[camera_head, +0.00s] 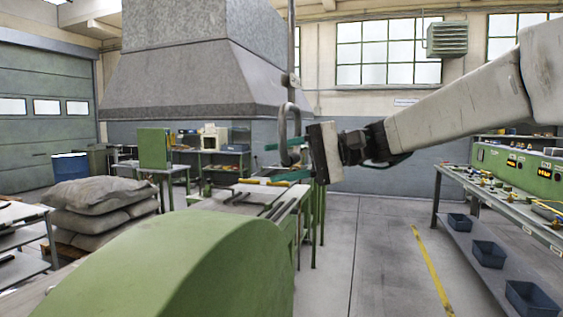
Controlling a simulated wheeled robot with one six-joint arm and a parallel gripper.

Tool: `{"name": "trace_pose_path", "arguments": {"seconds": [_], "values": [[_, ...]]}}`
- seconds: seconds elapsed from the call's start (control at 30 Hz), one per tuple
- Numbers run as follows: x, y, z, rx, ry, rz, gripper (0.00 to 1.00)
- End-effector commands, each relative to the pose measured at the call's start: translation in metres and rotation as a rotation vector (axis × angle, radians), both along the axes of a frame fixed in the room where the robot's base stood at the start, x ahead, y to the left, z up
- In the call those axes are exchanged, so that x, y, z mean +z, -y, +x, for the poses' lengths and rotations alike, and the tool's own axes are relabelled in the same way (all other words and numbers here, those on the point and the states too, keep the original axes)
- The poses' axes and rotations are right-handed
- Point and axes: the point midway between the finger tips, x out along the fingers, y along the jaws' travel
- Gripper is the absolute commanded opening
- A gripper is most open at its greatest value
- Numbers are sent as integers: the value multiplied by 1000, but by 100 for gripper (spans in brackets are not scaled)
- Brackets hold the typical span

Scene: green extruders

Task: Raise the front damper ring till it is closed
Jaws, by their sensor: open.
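The damper ring (283,122) is a grey elongated loop at the lower right edge of the big grey hood (190,78). It hangs below a thin vertical rod (291,38) that runs up past the hood's edge through a small bracket. My gripper (270,161) comes in from the right with its two teal fingers spread, one above the other. The lower end of the loop lies between the fingers in the picture. I cannot tell whether either finger touches it. Part of the loop's right side is close to the pale gripper body.
A green rounded machine cover (170,265) fills the lower foreground. Stacked sacks (100,210) stand at left. A workbench (520,215) with a green control unit and blue bins below is at right. The floor (375,250) between is clear, with a yellow line.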

Motion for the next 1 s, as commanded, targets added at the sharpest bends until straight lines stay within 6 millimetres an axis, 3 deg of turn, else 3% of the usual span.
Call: {"name": "trace_pose_path", "arguments": {"seconds": [0.27,0.4,0.6,0.77,1.0], "values": [[-1,-2,0,-1,0,0,42],[-1,-2,0,-1,0,0,3],[3,-2,0,-1,1,0,0],[36,-1,1,-2,7,1,0],[101,-1,1,-2,8,2,0]]}}
